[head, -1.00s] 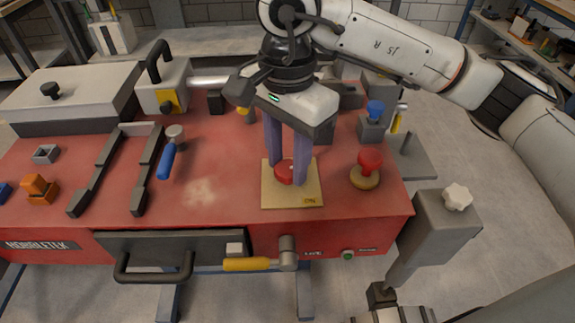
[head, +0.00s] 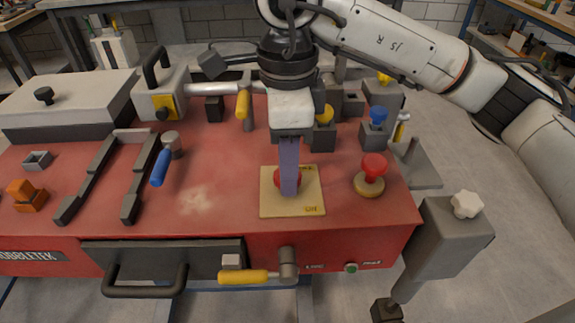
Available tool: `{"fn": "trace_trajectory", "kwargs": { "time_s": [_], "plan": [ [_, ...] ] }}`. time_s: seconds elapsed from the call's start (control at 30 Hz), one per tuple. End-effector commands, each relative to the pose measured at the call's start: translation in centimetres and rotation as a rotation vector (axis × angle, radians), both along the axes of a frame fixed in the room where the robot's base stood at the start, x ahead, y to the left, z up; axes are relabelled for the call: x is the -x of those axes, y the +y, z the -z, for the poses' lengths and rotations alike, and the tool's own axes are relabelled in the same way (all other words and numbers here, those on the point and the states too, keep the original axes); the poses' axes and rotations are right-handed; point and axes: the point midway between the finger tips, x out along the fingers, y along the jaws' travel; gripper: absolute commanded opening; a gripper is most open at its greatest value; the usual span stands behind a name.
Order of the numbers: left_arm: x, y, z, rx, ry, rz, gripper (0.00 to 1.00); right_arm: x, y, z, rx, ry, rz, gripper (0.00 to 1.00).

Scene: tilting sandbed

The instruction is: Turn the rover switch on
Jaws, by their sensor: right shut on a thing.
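The rover switch is a red round knob (head: 278,180) on a square tan plate (head: 310,208) with small print, near the front right of the red bench top. My right gripper (head: 289,192) reaches down from above and is shut on the red knob. Its purple fingers now line up one in front of the other, so the near finger hides the far one and the middle of the knob. The printed words on the plate are too small to read surely. My left gripper is not in view.
A red mushroom knob (head: 373,167) stands close to the right of the plate. A blue-handled lever (head: 160,168) and two dark rails lie to the left. A yellow-handled crank (head: 243,277) and a drawer handle (head: 145,288) stick out in front. The bench top left of the plate is clear.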

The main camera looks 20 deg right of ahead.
Motion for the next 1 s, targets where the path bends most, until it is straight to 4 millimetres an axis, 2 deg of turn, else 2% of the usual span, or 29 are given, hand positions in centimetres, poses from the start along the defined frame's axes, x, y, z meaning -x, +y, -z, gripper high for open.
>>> {"fn": "trace_trajectory", "kwargs": {
  "time_s": [0.57, 0.6, 0.7, 1.0],
  "plan": [
    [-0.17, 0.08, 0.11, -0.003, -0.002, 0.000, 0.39, -0.07, -0.02, -0.13, 0.000, -0.002, 0.038, 0.12],
    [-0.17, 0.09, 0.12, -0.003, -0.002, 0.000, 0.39, -0.07, -0.02, -0.13, 0.000, -0.002, 0.038, 0.35],
    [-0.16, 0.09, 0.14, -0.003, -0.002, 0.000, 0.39, -0.06, -0.02, -0.12, 0.000, -0.002, 0.037, 0.52],
    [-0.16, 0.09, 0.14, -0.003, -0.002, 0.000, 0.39, -0.04, -0.01, -0.18, -0.001, -0.001, 0.036, 0.52]
  ]
}}
